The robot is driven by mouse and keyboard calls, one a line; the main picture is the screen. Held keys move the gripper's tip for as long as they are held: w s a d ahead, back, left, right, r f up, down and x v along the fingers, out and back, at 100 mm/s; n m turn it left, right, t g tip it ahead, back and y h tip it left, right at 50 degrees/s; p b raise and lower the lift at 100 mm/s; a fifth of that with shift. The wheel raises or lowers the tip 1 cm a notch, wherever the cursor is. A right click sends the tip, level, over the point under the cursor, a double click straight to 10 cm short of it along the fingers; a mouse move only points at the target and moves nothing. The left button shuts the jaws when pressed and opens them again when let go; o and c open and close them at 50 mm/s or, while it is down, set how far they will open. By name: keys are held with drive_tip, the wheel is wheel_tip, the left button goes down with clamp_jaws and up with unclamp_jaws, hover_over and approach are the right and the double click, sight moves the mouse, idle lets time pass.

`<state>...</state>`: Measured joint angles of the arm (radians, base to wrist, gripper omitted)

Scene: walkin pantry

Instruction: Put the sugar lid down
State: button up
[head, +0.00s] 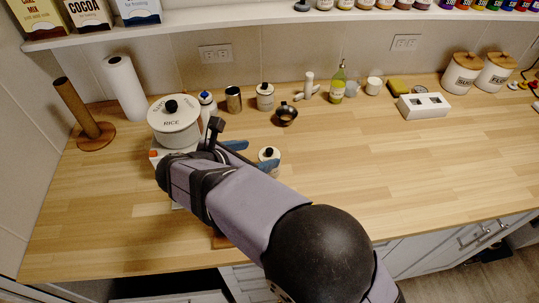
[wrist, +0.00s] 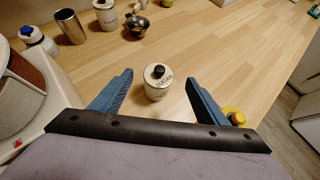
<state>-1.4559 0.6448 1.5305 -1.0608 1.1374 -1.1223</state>
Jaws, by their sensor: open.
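The sugar jar (wrist: 156,89) is a small cream pot with dark "SUGAR" lettering, upright on the wooden counter. Its pale lid (wrist: 153,76) with a black knob appears to sit on top of it. The jar also shows in the head view (head: 268,157), partly behind my gripper. My gripper (wrist: 155,73) is open, with its two blue fingers on either side of the jar and lid in the wrist view. I see no clear contact, and I cannot tell the exact height of the fingers over the jar. Nothing is held.
A steel cup (head: 233,99), a cream jar (head: 265,97) and a dark bowl (head: 286,116) stand behind. A yellow object (wrist: 234,115) is partly hidden by the right finger. The counter to the right (head: 400,160) is clear.

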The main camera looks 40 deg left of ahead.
sight(270, 150)
drive_tip(key=shift+p+x, duration=0.3)
drive_tip(key=shift+x, duration=0.75)
drive_tip(key=shift+w+p, duration=0.35)
drive_tip(key=shift+w, duration=0.05)
drive_tip(key=p+x, duration=0.1)
drive_tip(key=x, duration=0.2)
drive_tip(key=shift+w+p, duration=0.15)
drive_tip(key=shift+p, duration=0.15)
drive_tip(key=shift+w+f, duration=0.4)
drive_tip(key=shift+f, duration=0.1)
drive_tip(key=c, duration=1.2)
drive_tip(key=shift+r, duration=0.15)
